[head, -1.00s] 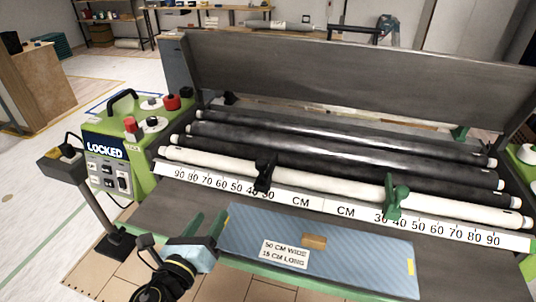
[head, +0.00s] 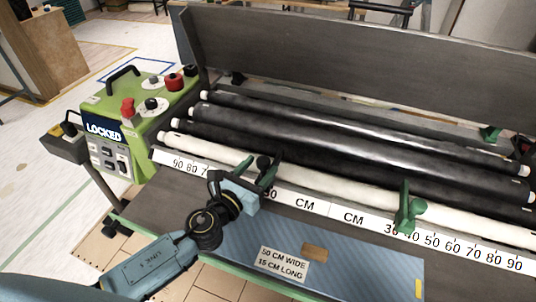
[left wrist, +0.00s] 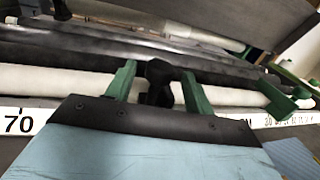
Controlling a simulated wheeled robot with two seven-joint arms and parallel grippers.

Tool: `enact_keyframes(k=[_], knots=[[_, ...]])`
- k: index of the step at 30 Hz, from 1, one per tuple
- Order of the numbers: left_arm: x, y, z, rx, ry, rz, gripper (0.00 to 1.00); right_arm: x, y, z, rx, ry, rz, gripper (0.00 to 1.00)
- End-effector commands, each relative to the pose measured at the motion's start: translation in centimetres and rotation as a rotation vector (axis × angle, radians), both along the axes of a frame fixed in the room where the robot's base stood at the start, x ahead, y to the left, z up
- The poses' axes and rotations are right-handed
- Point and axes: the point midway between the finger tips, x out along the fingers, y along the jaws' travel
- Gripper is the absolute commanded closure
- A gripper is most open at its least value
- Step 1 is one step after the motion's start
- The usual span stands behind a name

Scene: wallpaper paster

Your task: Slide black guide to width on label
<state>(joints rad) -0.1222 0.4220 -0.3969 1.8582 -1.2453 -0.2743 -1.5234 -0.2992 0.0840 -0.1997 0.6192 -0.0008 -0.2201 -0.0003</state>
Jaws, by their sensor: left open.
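The black guide (head: 264,163) stands on the white scale strip (head: 305,204), near the front roller. In the left wrist view the black guide (left wrist: 159,82) is between the two green fingers of my left gripper (left wrist: 156,80). The left gripper (head: 258,174) is open around the guide, with a finger on each side. Whether a finger touches it, I cannot tell. The label (head: 282,264) reads 50 CM WIDE, 15 CM LONG and lies on the blue sheet (head: 375,268). My left arm hides part of the scale left of the guide. The right gripper is not in view.
A green guide (head: 407,212) stands on the right half of the scale near 30 to 40. White and black rollers (head: 330,135) lie behind the scale. A green control box marked LOCKED (head: 128,125) is at the left.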

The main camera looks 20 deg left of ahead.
Motion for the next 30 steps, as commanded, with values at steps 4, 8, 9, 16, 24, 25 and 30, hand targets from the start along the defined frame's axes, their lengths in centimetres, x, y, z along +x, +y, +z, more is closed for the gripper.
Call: enact_keyframes(k=[4,8,9,16,24,25,30], knots=[[2.5,-0.5,0.1,0.000,-0.002,0.001,0.47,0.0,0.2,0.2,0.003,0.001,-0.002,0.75],[3.8,-0.7,0.0,-0.001,0.000,0.001,0.47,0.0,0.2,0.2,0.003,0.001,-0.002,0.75],[4.1,-0.8,0.0,-0.001,0.000,0.001,0.47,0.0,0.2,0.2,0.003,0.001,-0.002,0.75],[4.6,-0.9,-0.1,-0.001,0.001,0.001,0.47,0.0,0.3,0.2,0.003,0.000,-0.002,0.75],[4.6,-0.9,0.0,-0.001,0.001,0.001,0.63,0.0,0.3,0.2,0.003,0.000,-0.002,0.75],[4.6,-0.9,0.0,-0.001,0.001,0.001,0.67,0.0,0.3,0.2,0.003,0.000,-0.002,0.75],[4.6,-0.9,0.0,-0.001,0.001,0.001,0.89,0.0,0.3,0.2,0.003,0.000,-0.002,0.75]])
